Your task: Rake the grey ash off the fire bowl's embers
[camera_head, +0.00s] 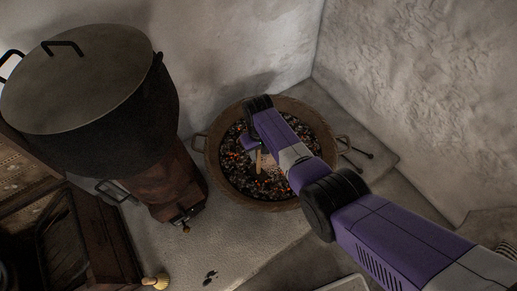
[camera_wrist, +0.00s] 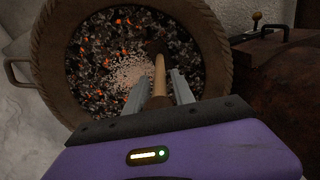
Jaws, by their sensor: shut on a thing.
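The fire bowl (camera_head: 213,165) is a round brown vessel with side handles, standing on the pale ledge. It holds dark coals with glowing orange embers. A patch of pale grey ash (camera_wrist: 133,75) lies over the embers near the bowl's middle in the wrist view. My gripper (camera_wrist: 161,84) is over the bowl, shut on a wooden handle (camera_wrist: 160,72). The handle reaches down to a dark head (camera_wrist: 156,47) at the edge of the ash patch. I cannot tell whether the head touches the coals. In the head view my arm hides part of the bowl, and the handle (camera_head: 258,161) shows below my gripper.
A large lidded black pot (camera_head: 95,110) on a rusty brown stove (camera_head: 165,185) stands left of the bowl. Thin dark tongs-like rods (camera_head: 357,150) lie right of the bowl. Rough white walls (camera_head: 420,80) close in behind and to the right. A small brush-like thing (camera_head: 156,282) lies at the front.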

